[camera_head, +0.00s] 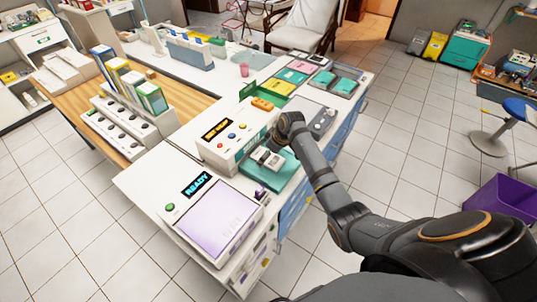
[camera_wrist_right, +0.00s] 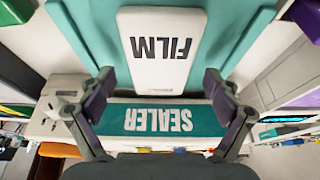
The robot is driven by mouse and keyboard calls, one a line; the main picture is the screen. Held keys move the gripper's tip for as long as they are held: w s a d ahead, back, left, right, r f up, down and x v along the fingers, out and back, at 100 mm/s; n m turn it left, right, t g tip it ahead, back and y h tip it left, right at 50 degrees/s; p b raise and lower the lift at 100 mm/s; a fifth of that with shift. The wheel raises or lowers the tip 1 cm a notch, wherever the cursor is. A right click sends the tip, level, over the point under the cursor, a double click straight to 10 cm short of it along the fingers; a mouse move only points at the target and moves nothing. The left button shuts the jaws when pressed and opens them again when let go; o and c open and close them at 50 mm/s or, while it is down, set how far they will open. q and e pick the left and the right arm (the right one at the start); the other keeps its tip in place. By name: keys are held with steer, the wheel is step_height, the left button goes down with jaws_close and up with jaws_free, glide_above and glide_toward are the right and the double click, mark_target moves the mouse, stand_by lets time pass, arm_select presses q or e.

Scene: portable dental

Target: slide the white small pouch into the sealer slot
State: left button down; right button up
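The white small pouch (camera_wrist_right: 160,50), printed FILM, lies on a teal surface in the right wrist view, its lettering upside down. In the head view a small white item that looks like it (camera_head: 268,157) sits on the teal pad (camera_head: 285,178). My right gripper (camera_wrist_right: 159,82) is open, one finger on each side of the pouch's near end, with teal showing between. A teal strip (camera_wrist_right: 160,119) marked SEALER lies below the pouch in the wrist view. In the head view my right gripper (camera_head: 284,135) is over the pad, its fingers hard to make out. The slot is not clearly visible. My left gripper is out of view.
A white box with an orange display (camera_head: 217,129) stands beside the pad. A machine showing READY (camera_head: 215,222) with a lilac top stands nearer. Coloured trays (camera_head: 292,75) lie farther back. A rack with upright boxes (camera_head: 125,125) stands left.

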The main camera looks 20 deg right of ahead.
steer(key=v, duration=1.2)
